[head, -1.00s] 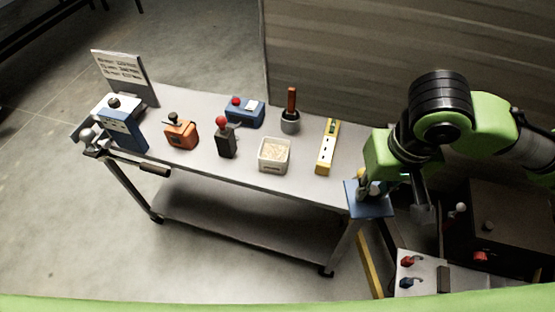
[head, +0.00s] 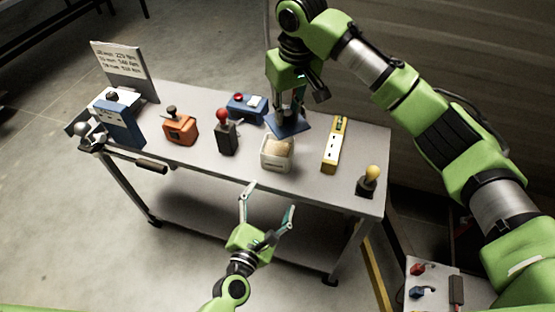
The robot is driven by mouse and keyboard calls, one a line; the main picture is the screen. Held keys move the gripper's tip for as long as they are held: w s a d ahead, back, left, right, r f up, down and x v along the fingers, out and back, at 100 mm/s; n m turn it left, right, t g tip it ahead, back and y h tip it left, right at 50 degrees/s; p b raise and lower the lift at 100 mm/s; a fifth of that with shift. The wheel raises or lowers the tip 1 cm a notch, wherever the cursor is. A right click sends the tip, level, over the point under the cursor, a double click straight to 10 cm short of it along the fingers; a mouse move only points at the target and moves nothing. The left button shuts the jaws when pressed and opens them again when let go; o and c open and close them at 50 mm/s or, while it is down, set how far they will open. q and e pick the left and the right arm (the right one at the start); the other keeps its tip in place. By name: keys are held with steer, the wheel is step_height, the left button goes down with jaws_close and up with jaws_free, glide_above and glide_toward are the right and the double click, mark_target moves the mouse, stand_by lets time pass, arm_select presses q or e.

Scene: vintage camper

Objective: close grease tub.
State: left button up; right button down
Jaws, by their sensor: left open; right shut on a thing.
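The grease tub (head: 270,164) is an open cream-white box with beige contents, standing on the grey cart top. My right gripper (head: 288,110) is shut on a flat blue square lid (head: 289,127) and holds it just behind and above the tub, tilted. The lid overlaps the tub's back edge in the picture; I cannot tell whether they touch. My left gripper (head: 267,202) is open and empty, in front of the cart's front edge, below the tub in the picture, fingers pointing towards the cart.
Left of the tub are a black block with a red knob (head: 226,138), an orange box (head: 180,130) and a blue box (head: 247,106). A yellow level-like bar (head: 334,146) and a yellow-knobbed item (head: 369,182) stand to the right. Cart top is clear between these.

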mark_target(277, 150)
arm_select(q)
steer(key=r+n, duration=0.1)
steer(key=r+n+t, duration=0.1)
steer(key=r+n, duration=0.1)
steer(key=w+r+n, duration=0.1)
steer(key=r, duration=0.1)
steer(key=shift+n+y, duration=0.3)
steer(key=shift+n, duration=0.1)
arm_select(e)
steer(key=shift+w+a+f+n, duration=0.15)
steer(key=shift+w+a+f, duration=0.1)
steer(key=shift+a, duration=0.25)
steer(key=shift+w+a+f+n, duration=0.15)
steer(key=shift+w+a+f, duration=0.1)
steer(key=shift+a, duration=0.35)
arm_select(q)
steer(key=shift+w+a+r+n+t+y, duration=0.1)
steer(key=shift+a+r+n+t+y, duration=0.15)
steer(key=shift+n, duration=0.35)
steer(key=shift+a+r+n+t+y, duration=0.15)
steer(key=shift+r+n, duration=0.15)
steer(key=shift+n, duration=0.3)
steer(key=shift+w+d, duration=0.1)
steer(key=x, duration=1.2)
steer(key=c, duration=1.7)
steer(key=shift+o, duration=0.2)
arm_select(e)
steer(key=shift+f, duration=2.55)
